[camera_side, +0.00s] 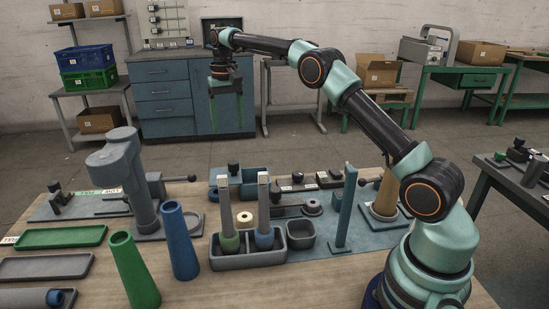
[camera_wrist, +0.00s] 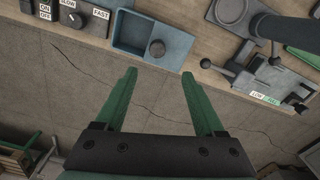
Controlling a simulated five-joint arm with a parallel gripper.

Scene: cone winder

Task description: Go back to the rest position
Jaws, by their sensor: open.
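My gripper (camera_side: 227,95) hangs high above and beyond the far edge of the work table, its fingers pointing down. In the wrist view, my gripper (camera_wrist: 158,88) shows two green fingers spread wide apart with nothing between them. Only floor shows between and below the fingers, with the table edge and a blue bin (camera_wrist: 150,40) just past the fingertips. No object touches the fingers in either view.
On the table (camera_side: 300,280) stand a green cone (camera_side: 134,270), a blue cone (camera_side: 180,241), a grey two-pocket holder (camera_side: 247,259) and a grey winder post (camera_side: 133,180). Trays lie at the left. A blue cabinet (camera_side: 165,95) stands behind my gripper.

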